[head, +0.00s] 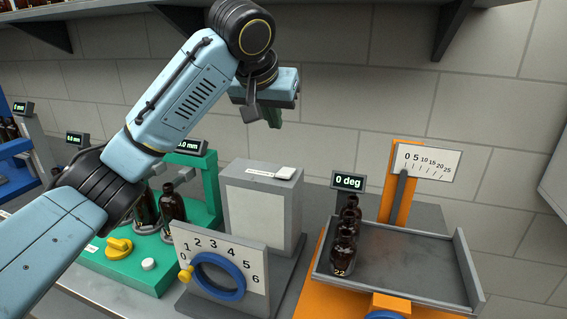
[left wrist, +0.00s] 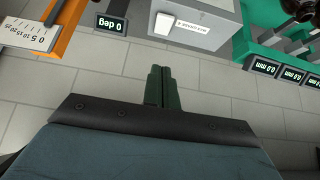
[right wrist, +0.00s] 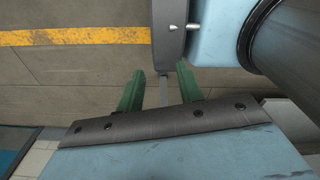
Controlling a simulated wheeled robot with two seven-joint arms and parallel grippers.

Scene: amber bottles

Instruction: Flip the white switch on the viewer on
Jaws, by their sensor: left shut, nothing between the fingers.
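The viewer (head: 262,208) is a grey box with a pale front panel, standing in the middle of the bench. The white switch (head: 285,173) sits on its top face at the right, beside a small label. In the left wrist view the white switch (left wrist: 163,23) shows at the top, beyond my fingertips. My left gripper (head: 273,118) is above and behind the viewer, fingers shut and empty, apart from the switch. Its shut green fingers (left wrist: 161,75) show in the left wrist view. My right gripper (right wrist: 157,78) is open and empty, pointed at the floor, outside the head view.
A dial plate with a blue ring (head: 216,277) stands in front of the viewer. A green station (head: 122,262) with amber bottles is at left. A shelf (head: 350,14) overhangs above.

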